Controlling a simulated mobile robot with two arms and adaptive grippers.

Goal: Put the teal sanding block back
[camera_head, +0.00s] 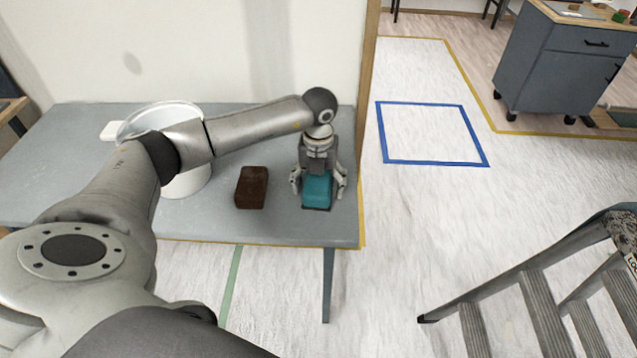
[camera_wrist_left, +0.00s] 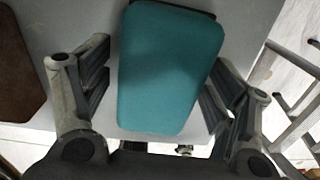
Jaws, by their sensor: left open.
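The teal sanding block (camera_head: 317,190) rests near the right end of the grey table (camera_head: 285,227), with a dark edge showing beneath it. My left gripper (camera_head: 319,188) points down over it, its fingers spread on either side. In the left wrist view the block (camera_wrist_left: 168,70) lies between the open fingers, with a gap visible on both sides. My right gripper is in neither view.
A dark brown block (camera_head: 251,187) lies on the table left of the teal one. A white bucket (camera_head: 187,180) stands behind my left arm. A metal stepladder (camera_head: 540,300) is at lower right. A grey cabinet (camera_head: 555,75) stands at upper right. Blue tape (camera_head: 430,103) marks a square on open floor.

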